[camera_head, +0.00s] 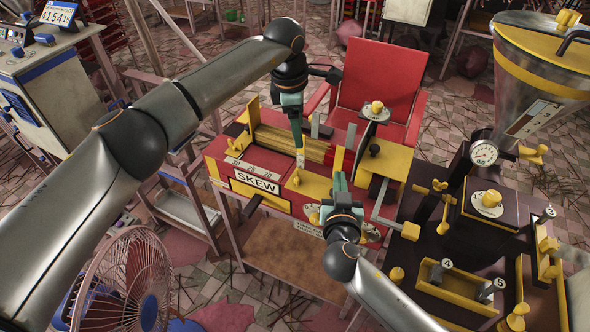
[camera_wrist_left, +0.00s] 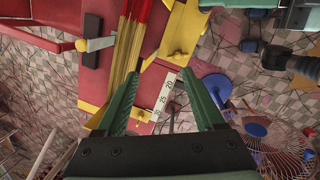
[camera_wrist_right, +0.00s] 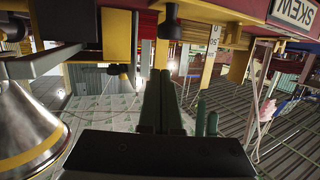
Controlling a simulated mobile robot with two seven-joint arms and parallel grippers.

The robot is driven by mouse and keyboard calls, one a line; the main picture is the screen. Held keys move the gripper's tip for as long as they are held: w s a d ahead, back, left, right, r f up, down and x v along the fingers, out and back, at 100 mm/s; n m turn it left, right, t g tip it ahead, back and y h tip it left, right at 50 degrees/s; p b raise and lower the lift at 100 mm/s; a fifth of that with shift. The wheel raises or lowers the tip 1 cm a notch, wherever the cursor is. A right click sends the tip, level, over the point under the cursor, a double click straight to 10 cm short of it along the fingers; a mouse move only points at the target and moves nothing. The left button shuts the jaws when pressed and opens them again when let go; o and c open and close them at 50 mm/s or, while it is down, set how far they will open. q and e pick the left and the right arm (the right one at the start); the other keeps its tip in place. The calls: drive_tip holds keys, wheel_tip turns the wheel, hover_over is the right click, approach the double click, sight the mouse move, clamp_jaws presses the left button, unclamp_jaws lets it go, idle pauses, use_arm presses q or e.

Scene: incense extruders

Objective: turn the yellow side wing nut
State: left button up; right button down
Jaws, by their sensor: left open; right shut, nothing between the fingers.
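A red extruder with a SKEW plate (camera_head: 257,182) stands in the middle of the head view. A small yellow nut (camera_head: 296,181) sits on its yellow bracket; a similar nut (camera_wrist_left: 178,55) shows in the left wrist view. I cannot tell for sure which yellow nut is the side wing nut. My left gripper (camera_head: 299,152) is open and empty, pointing down over the extruder near the bracket. Its fingers (camera_wrist_left: 162,108) are spread above the scale in the left wrist view. My right gripper (camera_head: 341,183) is shut and empty at the extruder's right front; its fingers (camera_wrist_right: 163,95) are together.
A dark machine with a metal hopper (camera_head: 540,75), a gauge (camera_head: 484,153) and yellow knobs stands close on the right. A fan (camera_head: 128,280) stands at lower left. A red chair (camera_head: 380,80) is behind the extruder. A dark knob (camera_wrist_right: 170,25) is ahead of the right fingers.

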use_arm(q)
drive_tip(key=n, duration=0.6)
drive_tip(key=n+g+h, duration=0.1)
drive_tip(key=n+h, duration=0.2)
drive_tip(key=n, duration=2.8)
approach(297, 174)
drive_tip(key=x, duration=0.8)
drive_tip(key=shift+d+f, duration=0.1)
drive_tip(key=shift+f, duration=0.3)
drive_tip(key=c, duration=1.1)
